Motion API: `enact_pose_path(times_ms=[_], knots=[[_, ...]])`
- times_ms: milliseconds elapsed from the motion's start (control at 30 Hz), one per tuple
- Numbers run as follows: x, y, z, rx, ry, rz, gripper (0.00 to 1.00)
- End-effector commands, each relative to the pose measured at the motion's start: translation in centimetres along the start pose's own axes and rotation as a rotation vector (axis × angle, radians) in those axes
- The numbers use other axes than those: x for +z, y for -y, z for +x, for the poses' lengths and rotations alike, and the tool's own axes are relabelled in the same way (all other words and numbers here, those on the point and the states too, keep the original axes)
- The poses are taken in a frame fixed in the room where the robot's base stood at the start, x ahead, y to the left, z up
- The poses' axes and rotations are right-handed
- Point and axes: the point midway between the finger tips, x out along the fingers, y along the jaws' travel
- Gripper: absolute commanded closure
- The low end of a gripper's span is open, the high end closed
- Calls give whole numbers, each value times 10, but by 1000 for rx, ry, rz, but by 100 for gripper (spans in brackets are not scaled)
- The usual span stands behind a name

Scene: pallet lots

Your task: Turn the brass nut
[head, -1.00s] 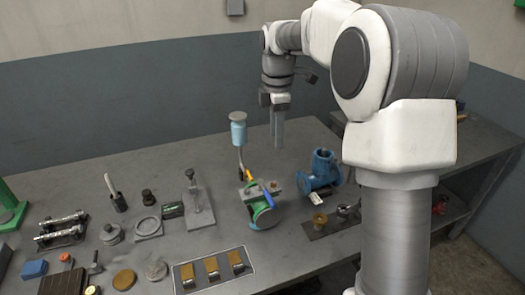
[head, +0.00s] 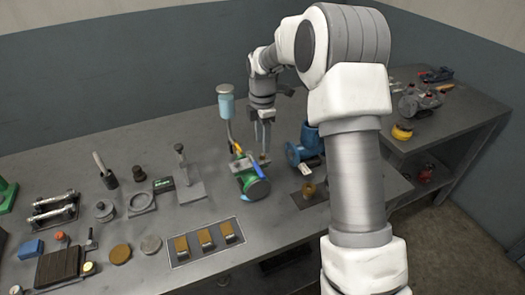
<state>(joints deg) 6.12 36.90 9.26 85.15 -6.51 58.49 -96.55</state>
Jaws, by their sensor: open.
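A small brass-coloured piece (head: 309,188), which looks like the brass nut, stands on a dark plate (head: 299,201) near the bench's front edge, just left of my arm. My gripper (head: 264,148) points down with its two fingers a small gap apart, open and with nothing seen between them. It is above and behind the green valve (head: 246,178), up and to the left of the brass piece and clear of it. The right part of the dark plate is hidden behind my arm.
A blue valve body (head: 308,145) stands behind the brass piece, partly hidden by my arm. A tray of brass blocks (head: 205,240) lies at the front. A side bench (head: 440,125) carries more parts.

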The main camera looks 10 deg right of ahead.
Motion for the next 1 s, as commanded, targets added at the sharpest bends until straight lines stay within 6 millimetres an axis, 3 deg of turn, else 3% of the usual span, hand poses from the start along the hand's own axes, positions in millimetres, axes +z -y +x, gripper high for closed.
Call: enact_pose_path(times_ms=[100,233,633,667,933,1000], knots=[[0,1,22,-4,-1,0,49],[0,0,36,-2,-1,0,49],[0,0,45,0,0,0,49],[0,0,45,0,0,0,51],[0,0,45,0,0,0,99],[0,0,45,0,0,0,100]])
